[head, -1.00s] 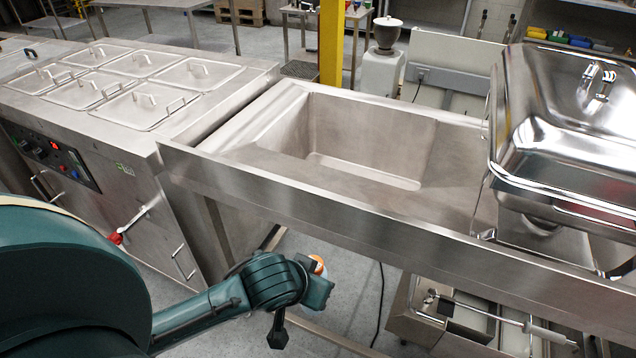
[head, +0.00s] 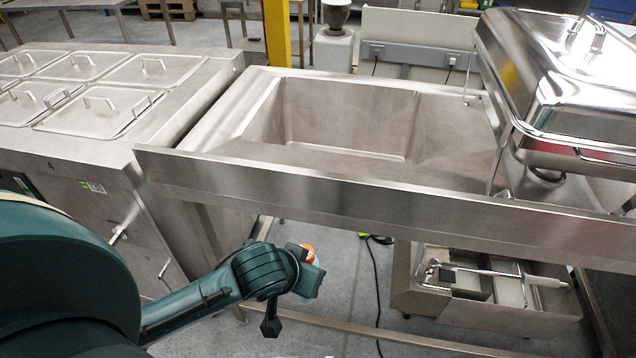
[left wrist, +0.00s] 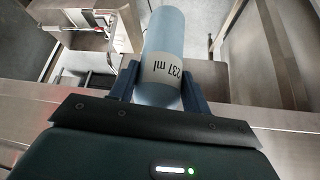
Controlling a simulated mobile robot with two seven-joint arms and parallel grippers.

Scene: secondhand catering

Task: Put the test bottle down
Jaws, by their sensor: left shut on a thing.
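The test bottle (left wrist: 166,38) is a pale blue cylinder with a white "237 ml" label. My left gripper (left wrist: 160,85) is shut on it in the left wrist view, one finger on each side. In the head view my left gripper (head: 308,272) is in front of the steel sink bench (head: 400,196), below its front rim. There an orange part (head: 309,252) shows at the gripper, probably the bottle's cap; the rest of the bottle is hidden. My right gripper is not in view.
The bench has an empty sink basin (head: 345,118) and a chafing dish (head: 570,90) at its right. A lidded steel counter (head: 80,150) stands at the left. A low steel unit (head: 490,290) is below the bench at the right, with a black cable (head: 378,290) on the floor nearby.

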